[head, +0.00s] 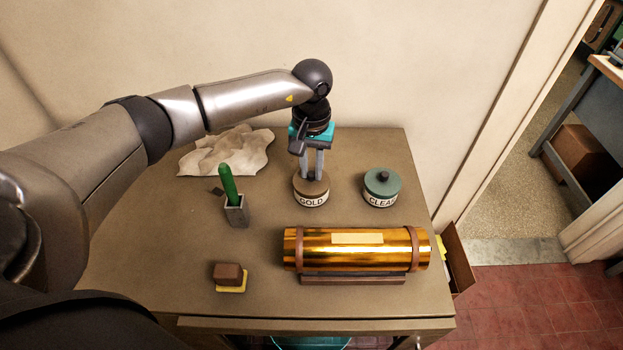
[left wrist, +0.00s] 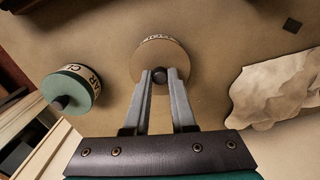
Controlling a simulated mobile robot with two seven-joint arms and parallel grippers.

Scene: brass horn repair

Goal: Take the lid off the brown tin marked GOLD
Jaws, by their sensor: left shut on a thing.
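The brown tin marked GOLD (head: 311,199) stands upright on the table, near the back middle. Its brown lid (left wrist: 148,52) has a dark knob (left wrist: 160,75) on top. My left gripper (head: 313,177) comes down from above, and its fingers are shut on the knob. In the left wrist view the two fingertips (left wrist: 160,76) lie on either side of the knob. The lid appears seated on the tin; I cannot tell if there is any gap. My right gripper is not in view.
A green tin marked CLEAR (head: 382,190) stands to the right. A brass tube (head: 360,262) lies on a cradle in front. A green-handled tool stands in a grey holder (head: 237,214) to the left. A brown block (head: 228,273) sits front left, and a crumpled cloth (head: 228,153) lies behind.

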